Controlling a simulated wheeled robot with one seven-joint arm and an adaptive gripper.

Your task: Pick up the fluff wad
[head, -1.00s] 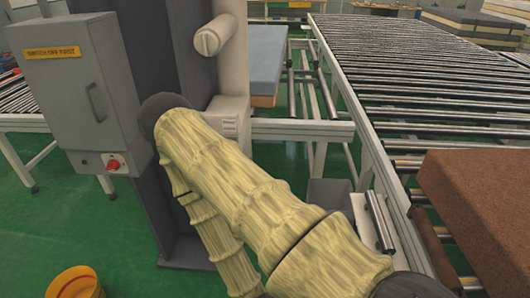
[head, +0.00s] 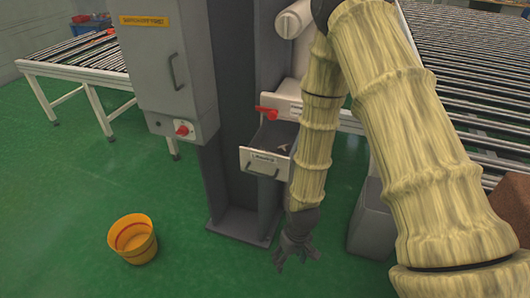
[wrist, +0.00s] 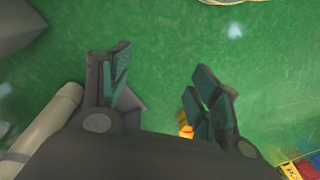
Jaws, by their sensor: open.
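My gripper (head: 297,256) hangs low over the green floor, fingers down, in front of the grey machine column in the head view. In the wrist view my gripper (wrist: 165,85) has its fingers spread apart with nothing between the tips. A small blurry whitish patch (wrist: 235,31) shows on the floor ahead of the right finger in the wrist view. It may be the fluff wad, but I cannot tell it from a light reflection. I make out no clear fluff wad in the head view; my arm hides part of the floor.
A yellow bucket (head: 133,240) stands on the floor at left. An open drawer (head: 266,161) juts from the machine beside my forearm, with a small indistinct thing inside. A grey bin (head: 371,228) stands right of my gripper. Roller conveyors (head: 80,62) flank the machine.

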